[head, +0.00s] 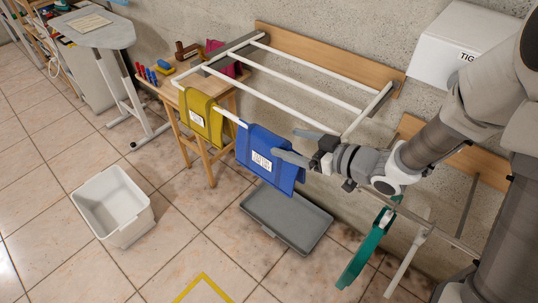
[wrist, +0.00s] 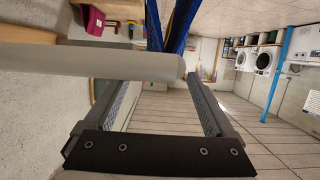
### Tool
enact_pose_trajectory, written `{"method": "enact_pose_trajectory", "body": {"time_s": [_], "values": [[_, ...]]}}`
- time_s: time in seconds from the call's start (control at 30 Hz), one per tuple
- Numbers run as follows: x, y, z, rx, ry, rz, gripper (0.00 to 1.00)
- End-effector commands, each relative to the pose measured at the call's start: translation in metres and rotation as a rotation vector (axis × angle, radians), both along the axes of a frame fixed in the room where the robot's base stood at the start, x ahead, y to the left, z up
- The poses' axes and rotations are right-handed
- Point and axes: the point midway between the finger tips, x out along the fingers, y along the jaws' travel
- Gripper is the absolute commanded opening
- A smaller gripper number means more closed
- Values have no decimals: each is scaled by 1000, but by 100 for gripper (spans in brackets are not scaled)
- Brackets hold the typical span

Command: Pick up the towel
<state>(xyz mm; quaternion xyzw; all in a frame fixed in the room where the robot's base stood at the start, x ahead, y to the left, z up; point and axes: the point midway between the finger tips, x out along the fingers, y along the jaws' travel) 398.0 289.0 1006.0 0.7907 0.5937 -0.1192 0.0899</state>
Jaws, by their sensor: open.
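A blue towel (head: 265,155) with a white label hangs folded over the front rail of the white drying rack (head: 305,81). A yellow towel (head: 203,115) with a white label hangs farther left on the same rail. My gripper (head: 283,143) is open at the blue towel's right edge, its fingers pointing left. The head view does not show clearly whether they touch the cloth. In the wrist view, the blue towel (wrist: 177,28) is seen edge-on beyond my open fingers (wrist: 163,82). A pale rail (wrist: 90,64) crosses in front of the left finger.
A grey tray (head: 287,219) lies on the floor below the blue towel. A white bin (head: 112,207) stands on the floor at left. A wooden stool (head: 205,140) stands behind the yellow towel. A teal object (head: 368,250) hangs right of the tray. Floor between bin and tray is clear.

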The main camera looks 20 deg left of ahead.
Motion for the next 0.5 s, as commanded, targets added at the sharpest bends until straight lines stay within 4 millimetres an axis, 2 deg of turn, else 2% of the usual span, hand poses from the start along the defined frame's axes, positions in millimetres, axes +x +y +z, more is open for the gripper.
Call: {"method": "enact_pose_trajectory", "body": {"time_s": [0.3,0.5], "values": [[7,39,-19,0,0,4,89],[9,45,-21,-1,1,1,89]]}}
